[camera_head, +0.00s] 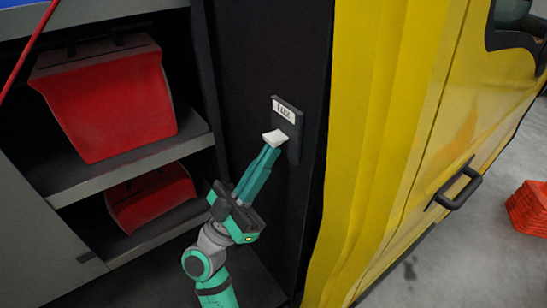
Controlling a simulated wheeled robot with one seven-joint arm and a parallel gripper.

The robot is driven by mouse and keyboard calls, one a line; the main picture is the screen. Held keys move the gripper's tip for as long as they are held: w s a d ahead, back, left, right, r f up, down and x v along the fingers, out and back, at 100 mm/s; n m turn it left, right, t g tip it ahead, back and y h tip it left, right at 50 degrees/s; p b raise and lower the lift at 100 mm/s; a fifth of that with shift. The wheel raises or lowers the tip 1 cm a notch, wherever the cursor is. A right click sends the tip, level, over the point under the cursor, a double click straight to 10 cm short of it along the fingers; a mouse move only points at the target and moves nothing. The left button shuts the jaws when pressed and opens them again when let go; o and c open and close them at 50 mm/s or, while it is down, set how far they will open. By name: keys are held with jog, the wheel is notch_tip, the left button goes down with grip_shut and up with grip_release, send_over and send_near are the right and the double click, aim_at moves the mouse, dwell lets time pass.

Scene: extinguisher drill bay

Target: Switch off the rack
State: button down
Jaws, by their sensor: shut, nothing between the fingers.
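A dark switch plate (293,147) is mounted on the black upright panel in the middle of the view. A white label (284,110) on its upper part appears to read "RACK". A pale switch lever (275,137) sticks out from the plate below the label. My gripper (269,152) is shut and empty, with its teal fingertips right at the lower side of the lever. I cannot tell whether they touch it. The fingers hide part of the lever's underside.
A shelf unit on the left holds a large red bin (105,95) above and another red bin (150,197) below. A yellow vehicle side (400,150) with a black handle (458,188) stands close on the right. An orange crate (530,208) sits on the grey floor.

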jog(key=shift+s+a, duration=0.1)
jog(key=shift+a, duration=0.3)
jog(key=v, duration=1.1)
jog(key=shift+d+f, duration=0.2)
jog(key=shift+d, duration=0.1)
jog(key=shift+f, duration=0.1)
jog(key=s+d+f+n+y, duration=0.2)
jog(key=s+f+n+y, duration=0.1)
jog(key=s+f+y, duration=0.4)
jog(key=s+d+f+n+y, duration=0.3)
jog(key=s+f+y, duration=0.5)
jog(key=f, duration=0.5)
jog(key=s+d+f+n+g+y, duration=0.1)
jog(key=s+d+f+n+y, duration=0.1)
jog(key=s+f+n+y, duration=0.3)
jog(key=s+f+y, duration=0.2)
jog(key=s+f, duration=0.2)
jog(key=s, duration=0.2)
jog(key=shift+d+f+y, duration=0.25)
jog(key=shift+f+y, duration=0.05)
jog(key=shift+f, duration=0.1)
